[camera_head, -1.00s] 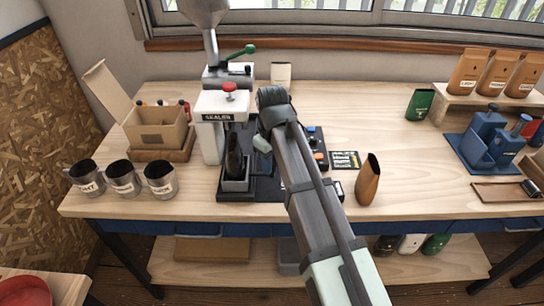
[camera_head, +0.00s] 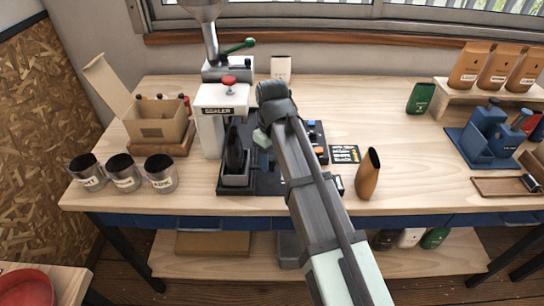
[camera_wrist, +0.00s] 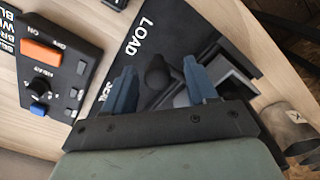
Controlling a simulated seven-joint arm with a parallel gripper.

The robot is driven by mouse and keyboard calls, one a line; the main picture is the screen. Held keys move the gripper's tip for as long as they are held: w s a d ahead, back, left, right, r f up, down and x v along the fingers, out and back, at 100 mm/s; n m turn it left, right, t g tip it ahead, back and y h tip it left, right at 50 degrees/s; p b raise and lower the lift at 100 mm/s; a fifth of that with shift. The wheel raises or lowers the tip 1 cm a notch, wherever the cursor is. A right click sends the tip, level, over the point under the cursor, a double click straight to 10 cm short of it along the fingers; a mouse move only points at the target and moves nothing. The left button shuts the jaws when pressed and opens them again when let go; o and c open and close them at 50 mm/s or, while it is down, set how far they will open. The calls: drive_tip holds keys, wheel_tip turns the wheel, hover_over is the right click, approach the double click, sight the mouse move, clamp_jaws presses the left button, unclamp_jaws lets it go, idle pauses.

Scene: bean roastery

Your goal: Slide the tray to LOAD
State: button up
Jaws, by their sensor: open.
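The small dark tray (camera_head: 236,181) stands on the black base plate (camera_head: 266,188) in front of the sealer (camera_head: 222,110), with a dark upright pouch (camera_head: 235,150) in it. In the wrist view the tray (camera_wrist: 238,82) is beyond the right finger. A dark rounded knob (camera_wrist: 157,72) shows between my fingers in the picture; I cannot tell whether they touch it. My gripper (camera_wrist: 162,85) is open, low over the plate. It also shows in the head view (camera_head: 262,138), mostly hidden by my arm. White LOAD lettering (camera_wrist: 136,38) is on the plate.
Several metal cups (camera_head: 122,172) stand at left. A brown pouch (camera_head: 368,175) stands to the right.

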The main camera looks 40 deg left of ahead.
wheel_tip(320, 180, up, 14)
idle(0.6)
drive_tip(key=shift+w+f, duration=0.1)
drive_tip(key=shift+f, duration=0.05)
idle(0.4)
